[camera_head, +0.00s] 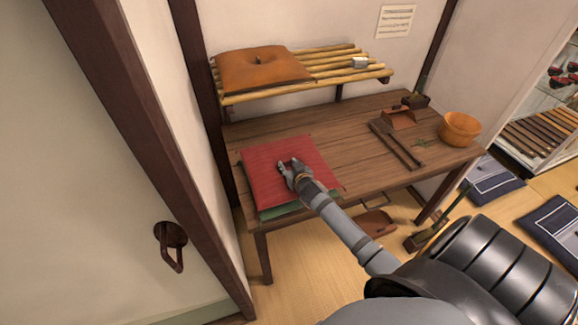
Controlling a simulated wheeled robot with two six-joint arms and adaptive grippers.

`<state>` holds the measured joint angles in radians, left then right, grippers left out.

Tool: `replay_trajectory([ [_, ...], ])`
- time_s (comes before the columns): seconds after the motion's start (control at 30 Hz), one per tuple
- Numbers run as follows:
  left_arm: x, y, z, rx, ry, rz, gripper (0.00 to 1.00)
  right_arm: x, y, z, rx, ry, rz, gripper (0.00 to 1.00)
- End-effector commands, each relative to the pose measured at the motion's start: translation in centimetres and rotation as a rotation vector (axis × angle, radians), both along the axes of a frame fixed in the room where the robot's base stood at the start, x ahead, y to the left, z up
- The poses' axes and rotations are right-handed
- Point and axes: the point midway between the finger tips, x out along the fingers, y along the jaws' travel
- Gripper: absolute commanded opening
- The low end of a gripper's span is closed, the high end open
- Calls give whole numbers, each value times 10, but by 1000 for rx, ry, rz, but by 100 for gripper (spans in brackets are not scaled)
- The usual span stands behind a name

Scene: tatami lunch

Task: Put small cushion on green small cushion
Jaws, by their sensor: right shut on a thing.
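A flat red cushion (262,154) lies at the left end of the wooden table. The fingers are small in the view, so the exact hold is hard to see. My left gripper is not in view.
The wooden table (345,149) carries dark tongs (396,146), a brown dustpan-like tray (398,117) and an orange bowl (460,129) toward the right. A bamboo shelf (339,73) above holds an orange cushion (258,69). Blue floor cushions (492,182) lie at right.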

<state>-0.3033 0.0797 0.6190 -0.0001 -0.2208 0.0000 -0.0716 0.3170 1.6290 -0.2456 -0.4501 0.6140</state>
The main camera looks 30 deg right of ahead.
Motion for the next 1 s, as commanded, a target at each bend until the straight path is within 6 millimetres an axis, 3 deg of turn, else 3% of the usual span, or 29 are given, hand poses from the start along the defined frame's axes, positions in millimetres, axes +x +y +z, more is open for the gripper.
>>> replay_trajectory([
  [0.27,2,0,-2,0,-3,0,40,0,0,-2,0,-2,0,0],
  [0.3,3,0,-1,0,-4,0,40,0,0,-1,0,0,0,41],
  [0.43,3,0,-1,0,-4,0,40,0,0,-1,0,0,0,58],
  [0.77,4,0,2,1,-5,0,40,-1,0,2,0,0,0,58],
  [0.87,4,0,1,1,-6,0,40,-13,3,5,-1,1,0,58],
  [1.0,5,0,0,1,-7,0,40,-43,10,17,-3,3,2,58],
])
